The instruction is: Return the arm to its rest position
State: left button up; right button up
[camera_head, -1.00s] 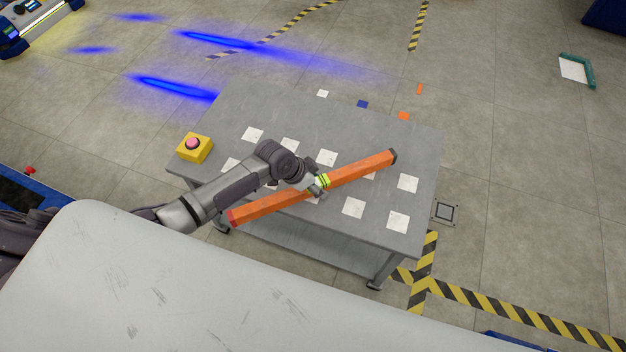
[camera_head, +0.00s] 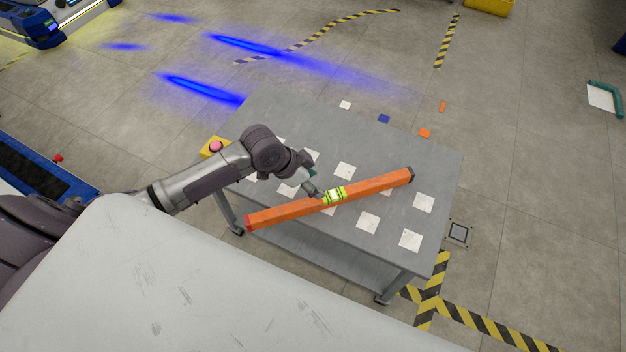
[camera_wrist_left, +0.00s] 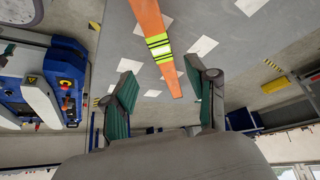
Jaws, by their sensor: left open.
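My left arm reaches in from the left in the head view. Its gripper (camera_head: 314,186) is just beside the middle of a long orange bar. In the left wrist view the gripper (camera_wrist_left: 166,104) has its two green-padded fingers spread wide, with nothing held between them. The orange bar (camera_head: 376,185) lies across the grey table (camera_head: 425,165), red end at left and dark end at right. Its yellow-green striped band (camera_head: 336,195) is uncovered. The bar also shows in the left wrist view (camera_wrist_left: 148,18), beyond the fingertips. My right gripper is out of view.
A yellow box with a pink-red button (camera_head: 216,147) stands at the table's left end, partly behind my arm. White squares (camera_head: 410,240) mark the tabletop. Floor beyond the table is mostly clear, with hazard stripes (camera_head: 487,322) at the lower right.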

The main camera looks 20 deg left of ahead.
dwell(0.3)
pick_arm(q)
jog(key=s+d+n, duration=0.1)
jog(key=s+d, duration=0.4)
jog(key=s, duration=0.4)
jog(key=s+a+r+n+y, duration=0.2)
jog(key=s+a+n, duration=0.1)
jog(key=s, duration=0.3)
jog(key=s+a+r+n+y, duration=0.2)
jog(key=s+a+n, duration=0.15)
jog(key=s, duration=0.25)
notch_tip(320, 180, down, 24)
jog(key=s+g+p, duration=0.2)
jog(key=s+a+f+p, duration=0.1)
jog(key=s+a+f, duration=0.1)
jog(key=s+f, duration=1.2)
jog(key=shift+s+a+f+g, duration=0.15)
jog(key=shift+s+a+g, duration=0.1)
jog(key=shift+s+g, duration=0.25)
